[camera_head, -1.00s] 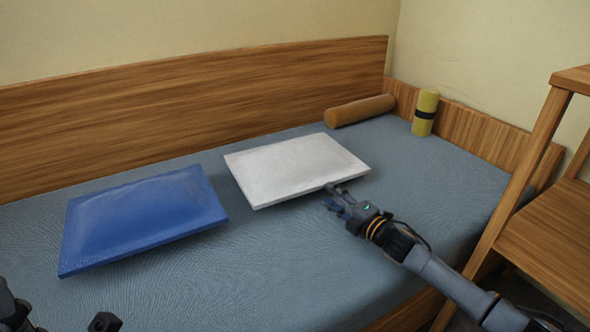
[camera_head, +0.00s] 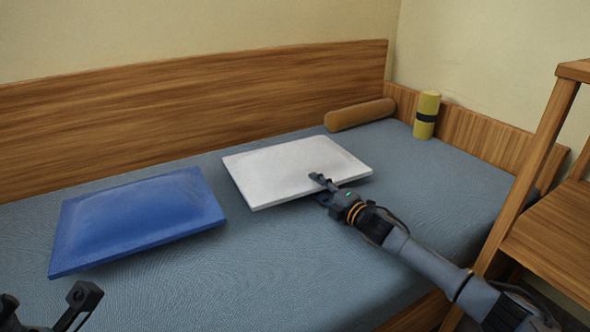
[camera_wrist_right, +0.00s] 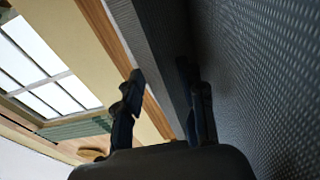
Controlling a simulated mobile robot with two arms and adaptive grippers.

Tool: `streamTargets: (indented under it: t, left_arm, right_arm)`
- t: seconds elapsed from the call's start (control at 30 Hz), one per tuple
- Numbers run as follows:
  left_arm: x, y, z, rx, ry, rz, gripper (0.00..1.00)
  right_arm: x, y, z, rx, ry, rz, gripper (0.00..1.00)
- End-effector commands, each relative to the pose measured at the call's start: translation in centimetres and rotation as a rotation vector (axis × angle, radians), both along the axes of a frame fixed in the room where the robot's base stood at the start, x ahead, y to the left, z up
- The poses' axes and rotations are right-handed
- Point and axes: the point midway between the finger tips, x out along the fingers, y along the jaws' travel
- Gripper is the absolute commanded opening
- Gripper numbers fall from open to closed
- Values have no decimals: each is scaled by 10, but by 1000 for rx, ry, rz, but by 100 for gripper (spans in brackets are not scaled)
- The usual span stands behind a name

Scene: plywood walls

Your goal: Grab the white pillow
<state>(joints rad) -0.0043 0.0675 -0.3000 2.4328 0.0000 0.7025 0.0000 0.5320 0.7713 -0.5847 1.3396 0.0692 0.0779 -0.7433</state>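The white pillow (camera_head: 285,165) lies flat on the blue-grey mattress, near the middle of the head view. My right gripper (camera_head: 321,186) is at its front edge, right of that edge's middle. One finger shows over the top surface; the other is mostly hidden. In the right wrist view my right gripper (camera_wrist_right: 168,95) is open, with its fingers on either side of a shadowed slab edge, apparently the pillow's (camera_wrist_right: 160,50). I cannot tell whether they touch it. Part of my left gripper (camera_head: 80,298) shows at the bottom left corner, away from the pillow; its fingertips are not clear.
A blue pillow (camera_head: 135,220) lies left of the white one. A brown bolster (camera_head: 360,114) and a yellow roll with a dark band (camera_head: 427,115) are at the back right. A wooden ladder or shelf (camera_head: 545,225) stands at the right, close to my right arm. The mattress front is clear.

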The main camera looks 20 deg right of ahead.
Motion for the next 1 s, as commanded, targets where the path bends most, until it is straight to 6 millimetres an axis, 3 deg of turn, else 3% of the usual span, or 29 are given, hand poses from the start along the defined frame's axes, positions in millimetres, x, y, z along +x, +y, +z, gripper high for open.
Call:
streamTargets:
  t: [0.1,0.3,0.77,0.93,1.0]
  left_arm:
    - [0,0,0,0,0,0,40]
    - [0,0,0,0,0,0,40]
    - [0,0,1,0,0,-1,40]
    - [-1,1,6,-4,1,-2,40]
    - [2,1,-2,-3,40,-1,40]
  right_arm:
    - [0,0,0,0,0,0,38]
    - [0,0,0,0,0,0,0]
    - [0,0,4,0,-4,0,0]
    - [0,-1,18,-1,-6,0,0]
    - [0,-1,28,-1,-6,0,0]
